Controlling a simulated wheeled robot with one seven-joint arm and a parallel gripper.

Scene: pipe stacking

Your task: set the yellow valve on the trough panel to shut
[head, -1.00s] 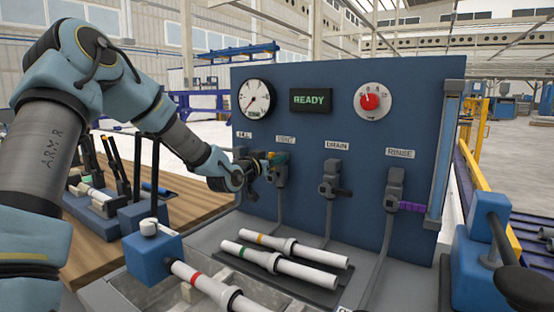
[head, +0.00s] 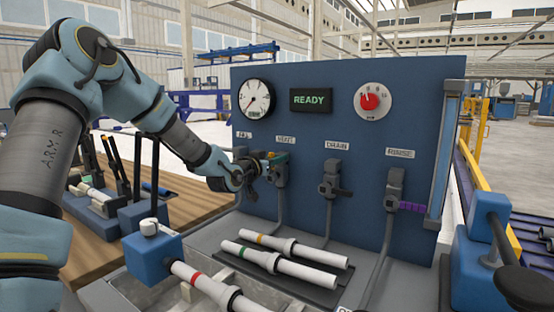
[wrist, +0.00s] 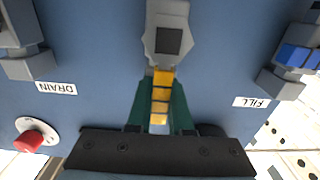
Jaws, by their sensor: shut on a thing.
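The yellow valve handle (wrist: 161,95) shows in the wrist view between my two green fingers. It runs from the grey valve body (wrist: 168,35) down toward my gripper (wrist: 159,108), which is shut on it. The valve is on the blue trough panel (head: 310,72), between the FILL and DRAIN labels.
The drain valve (head: 329,180) and the rinse valve with a purple handle (head: 412,207) are to the right. A gauge (head: 256,98), a READY display (head: 311,100) and a red knob (head: 370,101) are above. White pipes (head: 290,247) lie below.

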